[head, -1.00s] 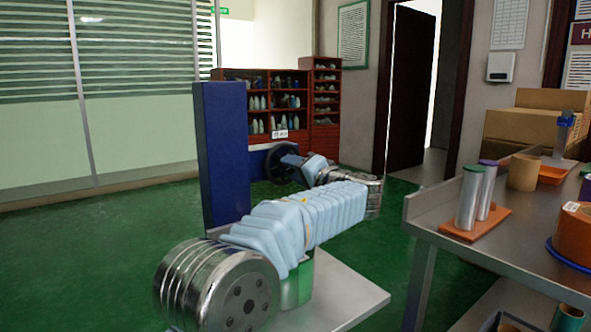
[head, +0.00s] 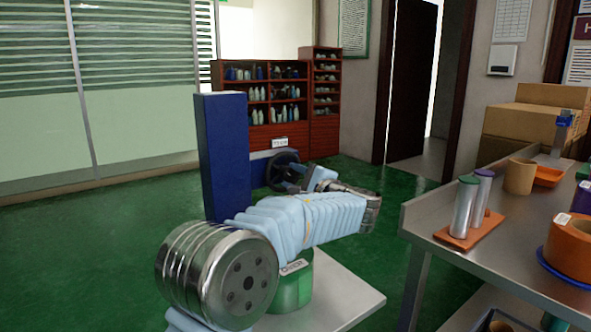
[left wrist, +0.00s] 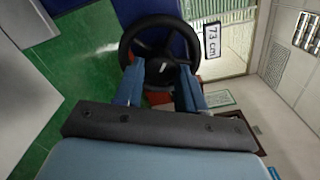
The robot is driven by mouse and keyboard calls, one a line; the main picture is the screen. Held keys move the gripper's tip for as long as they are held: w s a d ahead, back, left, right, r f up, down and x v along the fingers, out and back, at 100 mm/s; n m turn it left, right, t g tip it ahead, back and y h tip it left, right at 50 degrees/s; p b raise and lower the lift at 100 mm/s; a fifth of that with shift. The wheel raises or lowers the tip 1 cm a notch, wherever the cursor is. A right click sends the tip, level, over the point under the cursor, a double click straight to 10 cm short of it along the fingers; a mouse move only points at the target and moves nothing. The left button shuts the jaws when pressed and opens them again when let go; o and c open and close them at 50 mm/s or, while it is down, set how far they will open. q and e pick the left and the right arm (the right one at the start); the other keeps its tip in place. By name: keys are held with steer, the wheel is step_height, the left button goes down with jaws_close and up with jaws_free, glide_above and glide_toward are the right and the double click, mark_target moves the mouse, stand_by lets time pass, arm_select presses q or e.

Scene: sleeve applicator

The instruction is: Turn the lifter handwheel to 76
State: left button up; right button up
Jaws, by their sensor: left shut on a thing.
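The black handwheel (head: 283,170) sits beside the blue lifter column (head: 222,155) in the head view. It fills the upper middle of the left wrist view (left wrist: 126,42), with its spokes and hub facing me. A white tag reading 73 cm (left wrist: 212,41) stands to the right of the wheel there. My left gripper (left wrist: 160,82) is shut on the handwheel, its two blue fingers at the near side of the wheel. In the head view my left gripper (head: 308,180) is small and partly covered by my arm. My right gripper is not in view.
A green cylinder (head: 290,292) stands on the pale platform (head: 345,300) below my arm. A metal table (head: 425,217) at the right holds tubes on an orange tray (head: 470,232) and an orange roll (head: 570,245). Red shelves (head: 325,100) stand behind. Green floor between is clear.

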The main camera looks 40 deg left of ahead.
arm_select(q)
steer(key=m+p, duration=0.4)
steer(key=shift+r+m, duration=0.15)
steer(key=shift+m, duration=0.15)
steer(key=shift+m+p, duration=0.35)
steer(key=shift+m, duration=0.55)
steer(key=shift+f+m, duration=0.2)
steer(key=shift+m, duration=0.8)
steer(key=m, duration=0.9)
steer(key=shift+m, duration=0.4)
steer(key=m, duration=0.5)
steer(key=shift+f, duration=0.1)
steer(key=m, duration=0.4)
steer(key=shift+m, duration=0.3)
steer(key=shift+m, duration=0.3)
